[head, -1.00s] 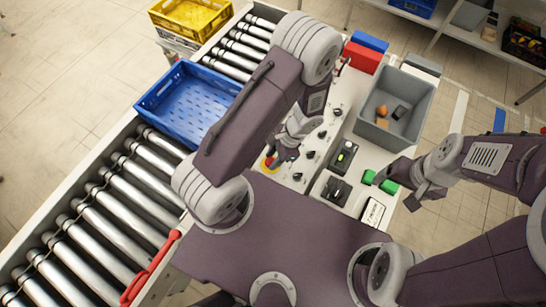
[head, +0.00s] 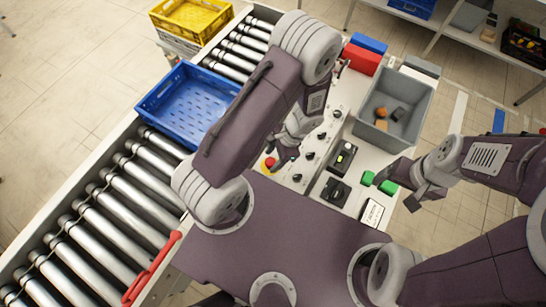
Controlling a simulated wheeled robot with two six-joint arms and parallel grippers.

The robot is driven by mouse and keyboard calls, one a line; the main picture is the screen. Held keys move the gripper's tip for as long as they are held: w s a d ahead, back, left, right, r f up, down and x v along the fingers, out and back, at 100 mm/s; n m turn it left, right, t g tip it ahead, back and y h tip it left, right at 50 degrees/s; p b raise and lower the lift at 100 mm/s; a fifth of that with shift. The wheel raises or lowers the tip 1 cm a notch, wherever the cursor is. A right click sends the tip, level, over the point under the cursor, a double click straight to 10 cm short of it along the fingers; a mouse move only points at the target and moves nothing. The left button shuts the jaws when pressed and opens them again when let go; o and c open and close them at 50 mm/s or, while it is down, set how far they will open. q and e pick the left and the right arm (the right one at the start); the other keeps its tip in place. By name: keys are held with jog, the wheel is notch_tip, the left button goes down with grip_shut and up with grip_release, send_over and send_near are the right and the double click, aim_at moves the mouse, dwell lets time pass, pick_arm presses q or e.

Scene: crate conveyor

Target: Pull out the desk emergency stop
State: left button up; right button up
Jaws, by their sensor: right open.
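The desk emergency stop, a red button on a yellow base (head: 270,164), sits on the pale control panel beside the conveyor. My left gripper (head: 282,156) is at the button's upper right, low over the panel. My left arm covers much of this area, and I cannot tell whether the fingers touch the button or how wide they are. My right gripper (head: 404,187) is open and empty at the right edge of the desk, beside two green blocks (head: 388,187).
Black knobs (head: 310,156) stand right of the button. A grey bin (head: 418,125) with small items, red (head: 362,58) and blue boxes, and a black switch box (head: 335,191) occupy the desk. A blue crate (head: 165,105) rests on the conveyor rollers (head: 110,220).

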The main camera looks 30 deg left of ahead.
pick_arm(q)
jog(key=b+v, duration=0.1)
jog(key=v, duration=0.8)
dwell(0.7)
